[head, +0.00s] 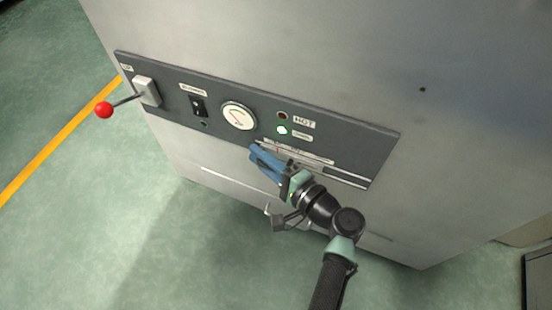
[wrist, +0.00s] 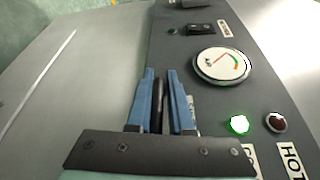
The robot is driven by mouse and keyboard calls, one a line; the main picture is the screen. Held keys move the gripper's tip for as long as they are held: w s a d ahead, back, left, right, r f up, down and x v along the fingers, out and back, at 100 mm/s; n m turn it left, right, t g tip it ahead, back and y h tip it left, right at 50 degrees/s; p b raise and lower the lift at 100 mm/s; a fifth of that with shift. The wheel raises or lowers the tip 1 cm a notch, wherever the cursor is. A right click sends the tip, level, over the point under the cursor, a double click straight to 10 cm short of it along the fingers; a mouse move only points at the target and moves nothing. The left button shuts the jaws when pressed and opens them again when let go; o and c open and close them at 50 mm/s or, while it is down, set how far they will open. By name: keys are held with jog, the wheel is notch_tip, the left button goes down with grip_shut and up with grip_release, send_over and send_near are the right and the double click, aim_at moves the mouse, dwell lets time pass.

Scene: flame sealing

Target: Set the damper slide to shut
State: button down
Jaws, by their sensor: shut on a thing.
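The damper slide's track (head: 345,176) runs along the lower right of the dark control panel, with a pale scale strip (head: 310,156) above it. My gripper (head: 256,150) is at the left end of this track, its blue fingers against the panel. In the wrist view my gripper (wrist: 160,76) is closed around a dark upright handle (wrist: 158,100), which looks like the slide's knob. In the head view the fingers hide the knob. The scale's lettering is too small to read.
The panel also bears a red-balled lever (head: 103,110), a rocker switch (head: 198,106), a round gauge (head: 239,116), an unlit HOT lamp (head: 282,115) and a lit green lamp (head: 281,130). The panel's right end is clear.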

jog(key=shift+a+f, duration=0.4)
jog(key=shift+a, duration=0.3)
jog(key=c, duration=0.9)
grip_release()
jog(key=shift+w, duration=0.1)
jog(key=shift+r, duration=0.1)
jog(key=shift+d+r, duration=0.15)
jog(key=shift+d, duration=0.05)
jog(key=f+p+v, duration=0.1)
jog(key=p+v, duration=0.3)
jog(key=v, duration=0.8)
jog(key=shift+s+d+r+p, duration=0.2)
jog(key=shift+s+r+p, duration=0.1)
jog(key=shift+r+p, duration=0.15)
